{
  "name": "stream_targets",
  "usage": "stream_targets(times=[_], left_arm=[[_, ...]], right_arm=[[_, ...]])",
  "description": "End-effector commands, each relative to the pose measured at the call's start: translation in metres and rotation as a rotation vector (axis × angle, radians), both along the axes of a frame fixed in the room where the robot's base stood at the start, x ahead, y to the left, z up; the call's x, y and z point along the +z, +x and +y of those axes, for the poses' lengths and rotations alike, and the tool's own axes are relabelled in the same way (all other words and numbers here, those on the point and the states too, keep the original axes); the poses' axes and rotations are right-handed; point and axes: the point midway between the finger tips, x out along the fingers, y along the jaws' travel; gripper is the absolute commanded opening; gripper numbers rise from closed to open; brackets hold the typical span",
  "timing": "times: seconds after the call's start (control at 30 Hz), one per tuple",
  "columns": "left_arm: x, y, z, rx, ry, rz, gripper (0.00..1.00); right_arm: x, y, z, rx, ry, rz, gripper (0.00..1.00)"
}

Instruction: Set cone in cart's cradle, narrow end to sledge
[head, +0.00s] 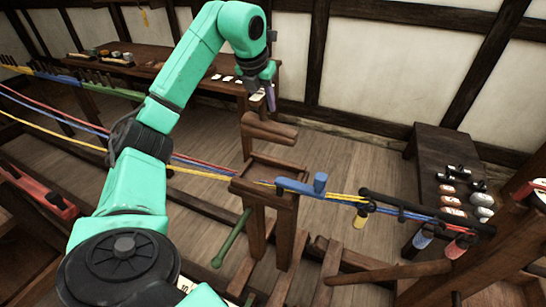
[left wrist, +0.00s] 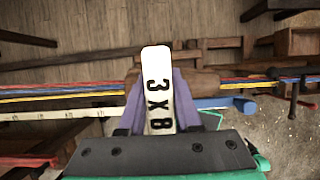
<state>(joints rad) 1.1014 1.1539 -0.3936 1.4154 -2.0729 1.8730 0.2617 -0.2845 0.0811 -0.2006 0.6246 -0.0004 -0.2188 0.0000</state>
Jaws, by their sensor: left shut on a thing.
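The brown wooden cone (head: 276,131) is in the air above the cart in the head view, lying roughly level. It also shows behind the fingers in the left wrist view (left wrist: 203,82). I cannot tell clearly which end is narrower. My right gripper is out of view.
Red, blue and yellow ropes (head: 204,168) run across to the cart and on to the right. A blue handle (head: 300,187) lies at the cart's right side. A dark bench (head: 440,150) holds bobbins at right. A workbench (head: 160,62) stands behind my arm.

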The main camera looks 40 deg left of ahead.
Motion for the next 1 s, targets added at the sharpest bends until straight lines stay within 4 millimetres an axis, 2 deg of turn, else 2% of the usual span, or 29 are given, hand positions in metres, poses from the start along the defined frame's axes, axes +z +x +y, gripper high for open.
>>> stream_targets(times=[0.03, 0.13, 0.3, 0.5, 0.63, 0.93, 0.97, 1.0], left_arm=[[-0.023, -0.002, 0.001, 0.001, 0.004, 0.008, 0.0], [-0.056, -0.002, 0.001, 0.0, 0.003, 0.009, 0.0], [-0.104, -0.002, 0.001, -0.001, 0.002, 0.006, 0.0], [-0.136, -0.002, 0.0, -0.001, 0.0, 0.004, 0.0], [-0.157, -0.001, 0.0, -0.001, -0.001, 0.001, 0.0], [-0.163, -0.001, 0.0, 0.0, -0.001, -0.001, 0.0], [-0.163, -0.001, 0.0, -0.001, -0.001, 0.0, 0.4], [-0.162, -0.001, 0.0, -0.001, -0.001, 0.0, 0.55]], right_arm=[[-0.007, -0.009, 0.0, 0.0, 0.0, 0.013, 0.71], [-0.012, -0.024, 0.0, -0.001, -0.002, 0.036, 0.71], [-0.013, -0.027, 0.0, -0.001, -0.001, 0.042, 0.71], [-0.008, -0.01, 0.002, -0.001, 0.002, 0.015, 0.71], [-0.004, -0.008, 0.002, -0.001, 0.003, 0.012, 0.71], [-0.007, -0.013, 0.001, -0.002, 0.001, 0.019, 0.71], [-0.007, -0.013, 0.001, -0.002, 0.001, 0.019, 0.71], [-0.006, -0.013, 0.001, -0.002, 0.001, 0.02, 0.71]])
